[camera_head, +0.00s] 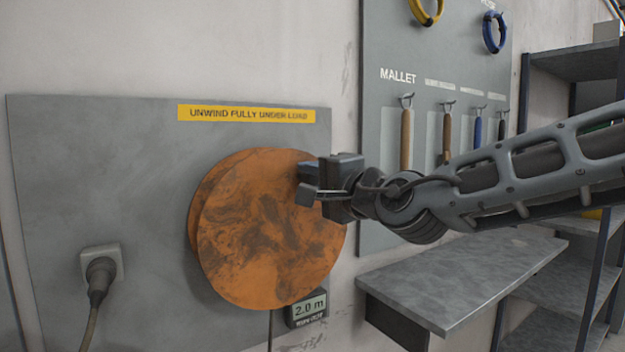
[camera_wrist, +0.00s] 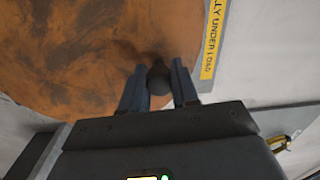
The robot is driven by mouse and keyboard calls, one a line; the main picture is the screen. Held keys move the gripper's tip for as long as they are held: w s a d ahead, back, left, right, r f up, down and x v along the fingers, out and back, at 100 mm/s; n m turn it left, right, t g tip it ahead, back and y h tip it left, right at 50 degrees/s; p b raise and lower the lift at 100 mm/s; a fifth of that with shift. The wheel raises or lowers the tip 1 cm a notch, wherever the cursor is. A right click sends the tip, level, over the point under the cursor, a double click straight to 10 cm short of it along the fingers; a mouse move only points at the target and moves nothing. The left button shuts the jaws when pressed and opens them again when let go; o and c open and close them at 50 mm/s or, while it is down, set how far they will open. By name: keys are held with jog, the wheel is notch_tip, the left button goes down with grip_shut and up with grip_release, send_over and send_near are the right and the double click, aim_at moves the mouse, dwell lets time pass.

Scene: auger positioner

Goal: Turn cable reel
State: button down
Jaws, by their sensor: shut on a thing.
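The cable reel (camera_head: 265,235) is a round orange disc with dark smudges, mounted on a grey wall panel (camera_head: 60,180). It fills the upper left of the wrist view (camera_wrist: 70,50). My gripper (camera_head: 308,184) is at the upper right part of the reel's face. In the wrist view its two fingers (camera_wrist: 158,85) stand on either side of a dark round knob (camera_wrist: 158,75) near the reel's edge, and they are shut on it. In the head view the gripper hides the knob. A small display (camera_head: 306,308) below the reel reads 2.0 m.
A yellow label (camera_head: 246,114) reads "UNWIND FULLY UNDER LOAD". A plug with a cable (camera_head: 100,275) sits at the panel's lower left. A tool board (camera_head: 380,225) with hanging mallets, a grey wall shelf (camera_head: 460,270) and a rack (camera_head: 575,65) stand to the right.

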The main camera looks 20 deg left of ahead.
jog(key=shift+r, duration=0.1)
jog(key=c, duration=0.8)
grip_release()
jog(key=shift+c, duration=0.2)
jog(key=shift+s+d, duration=0.1)
jog(key=b+v, duration=0.1)
jog(key=v, duration=0.6)
jog(key=shift+s+d, duration=0.2)
